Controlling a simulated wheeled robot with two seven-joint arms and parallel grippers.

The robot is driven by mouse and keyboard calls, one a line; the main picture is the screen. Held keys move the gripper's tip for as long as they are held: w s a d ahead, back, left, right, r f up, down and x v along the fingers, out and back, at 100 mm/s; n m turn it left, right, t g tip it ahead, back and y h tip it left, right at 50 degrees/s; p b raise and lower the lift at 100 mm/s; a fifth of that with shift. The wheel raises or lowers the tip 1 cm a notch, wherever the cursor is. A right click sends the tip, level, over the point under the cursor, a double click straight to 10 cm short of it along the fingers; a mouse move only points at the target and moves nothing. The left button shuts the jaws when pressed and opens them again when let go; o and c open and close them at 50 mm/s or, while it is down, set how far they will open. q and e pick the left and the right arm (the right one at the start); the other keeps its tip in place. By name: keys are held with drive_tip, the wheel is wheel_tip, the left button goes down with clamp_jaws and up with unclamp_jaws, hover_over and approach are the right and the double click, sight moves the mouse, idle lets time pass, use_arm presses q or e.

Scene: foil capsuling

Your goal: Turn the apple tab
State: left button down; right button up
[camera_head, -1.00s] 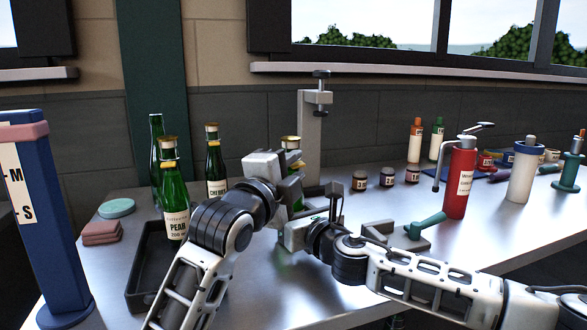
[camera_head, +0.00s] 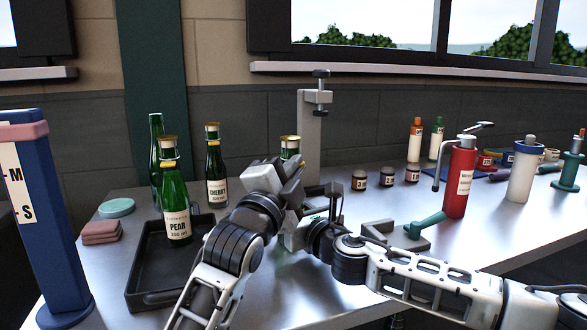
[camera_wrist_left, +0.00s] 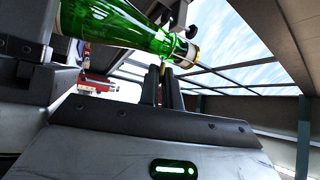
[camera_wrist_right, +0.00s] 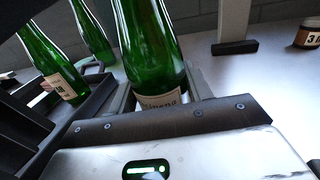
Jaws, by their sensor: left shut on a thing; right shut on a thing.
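A green bottle (camera_wrist_right: 150,45) stands between the fingers of my right gripper (camera_wrist_right: 162,95), which is shut on its lower body. Its label is mostly cut off, so I cannot read the flavour. In the head view its gold cap (camera_head: 290,142) shows behind my left gripper (camera_head: 290,178). In the left wrist view the bottle neck and gold cap (camera_wrist_left: 190,57) cross above the left fingers (camera_wrist_left: 167,74). Those fingers are close together, with their tips at the cap's edge. They appear to pinch the small tab there, which is too small to see clearly.
A grey clamp stand (camera_head: 310,140) rises behind the held bottle. A teal-handled tool (camera_head: 425,227) and red dispenser (camera_head: 460,180) are at right.

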use_arm(q)
drive_tip(key=c, duration=1.6)
unclamp_jaws()
drive_tip(key=v, duration=0.7)
drive_tip(key=shift+s, duration=0.25)
